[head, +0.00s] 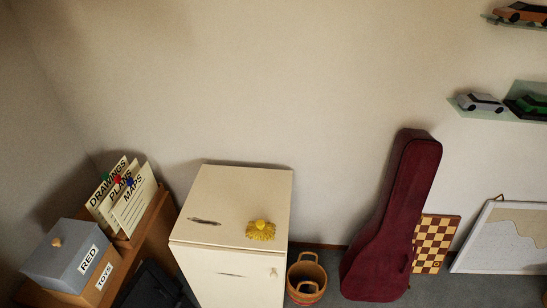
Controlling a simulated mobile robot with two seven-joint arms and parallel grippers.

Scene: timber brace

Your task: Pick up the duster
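A fluffy yellow thing (260,230), which looks like the duster, lies on top of a cream cabinet (225,185), near the front right of its top. Its handle is not clearly seen from this angle. Neither of my grippers shows in the head view.
A dark slot or handle marks the cabinet top's left side. A wooden bucket (306,278), a dark red guitar case (395,220) and a checkered board (435,243) stand to the right. Grey box (70,258) and labelled folders (125,195) sit left. The rest of the cabinet top is clear.

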